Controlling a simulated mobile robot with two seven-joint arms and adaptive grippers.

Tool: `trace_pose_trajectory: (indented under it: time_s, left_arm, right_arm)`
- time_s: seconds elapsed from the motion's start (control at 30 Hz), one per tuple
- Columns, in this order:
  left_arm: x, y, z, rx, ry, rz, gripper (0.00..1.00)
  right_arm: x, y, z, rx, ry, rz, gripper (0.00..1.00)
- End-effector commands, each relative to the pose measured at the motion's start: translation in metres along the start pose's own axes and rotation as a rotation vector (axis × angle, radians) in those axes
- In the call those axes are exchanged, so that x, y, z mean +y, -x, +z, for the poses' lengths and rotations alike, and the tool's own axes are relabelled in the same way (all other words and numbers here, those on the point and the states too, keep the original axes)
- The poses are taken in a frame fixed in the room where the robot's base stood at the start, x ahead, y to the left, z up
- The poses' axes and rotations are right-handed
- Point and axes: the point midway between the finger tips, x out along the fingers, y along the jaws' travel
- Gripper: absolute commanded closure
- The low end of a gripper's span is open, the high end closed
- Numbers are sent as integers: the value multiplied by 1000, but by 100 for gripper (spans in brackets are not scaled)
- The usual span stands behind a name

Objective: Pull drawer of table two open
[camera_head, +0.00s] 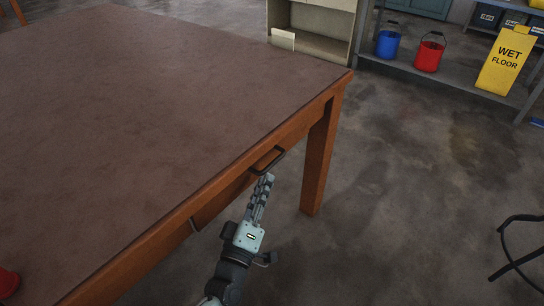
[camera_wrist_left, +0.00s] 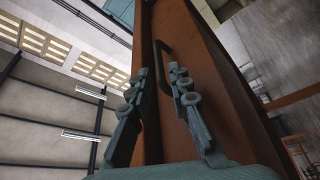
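The table (camera_head: 130,90) has a wide brown top and orange-brown wooden sides. Its drawer front (camera_head: 225,197) is in the side facing me, with a dark bar handle (camera_head: 267,162) near the table's right corner. My left gripper (camera_head: 265,186) is just below and in front of the handle. In the left wrist view my left gripper (camera_wrist_left: 160,82) is open, and the handle (camera_wrist_left: 164,62) shows between and beyond its fingertips. I cannot tell whether a finger touches it. The drawer looks shut or nearly so. My right gripper is in neither view.
A red object (camera_head: 8,282) is at the lower left. A shelf unit behind holds a blue bucket (camera_head: 388,42), a red bucket (camera_head: 429,54) and a yellow wet-floor sign (camera_head: 505,58). A dark curved frame (camera_head: 516,250) stands at the right. The floor (camera_head: 400,180) between is clear.

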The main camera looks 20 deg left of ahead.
Motion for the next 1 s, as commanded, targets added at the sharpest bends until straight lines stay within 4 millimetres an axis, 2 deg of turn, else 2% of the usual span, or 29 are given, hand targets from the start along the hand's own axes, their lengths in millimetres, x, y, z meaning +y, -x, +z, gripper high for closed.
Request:
trace_pose_trajectory:
  time_s: [0.2,0.4,0.77,0.9,1.0]
  left_arm:
    - [2,-38,-1,3,0,3,81]
    - [1,-61,-1,2,0,2,81]
    - [0,-66,0,0,0,0,81]
    - [0,-66,0,0,0,0,99]
    - [0,-66,0,0,0,0,100]
  right_arm:
    - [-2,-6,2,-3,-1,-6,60]
    - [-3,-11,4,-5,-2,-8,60]
    - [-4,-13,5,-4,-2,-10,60]
    - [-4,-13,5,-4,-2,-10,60]
    - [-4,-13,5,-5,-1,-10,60]
